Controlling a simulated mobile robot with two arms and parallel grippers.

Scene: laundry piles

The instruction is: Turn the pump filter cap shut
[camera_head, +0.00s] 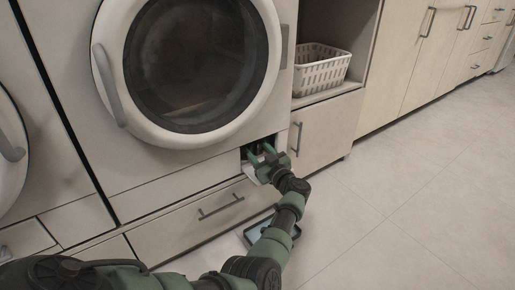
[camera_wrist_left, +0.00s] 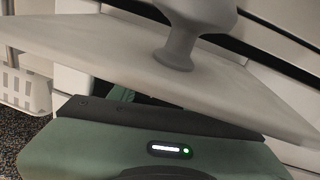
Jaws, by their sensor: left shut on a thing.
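The pump filter opening (camera_head: 245,152) is a small dark recess at the washer's lower right corner in the head view. My left gripper (camera_head: 262,154) reaches into it from the front, its green fingers at the recess. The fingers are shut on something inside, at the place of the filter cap. The cap itself is hidden by the gripper and shadow, so its turn angle cannot be told. In the left wrist view a pale slab with a rounded knob-like part covers most of the fingers. My right gripper is not in view.
The washer's round door (camera_head: 190,65) is closed above. A drawer with a bar handle (camera_head: 221,206) lies below. A shallow dark tray (camera_head: 250,236) sits on the floor, partly behind my arm. A white basket (camera_head: 321,72) stands in a niche at right. The floor at right is clear.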

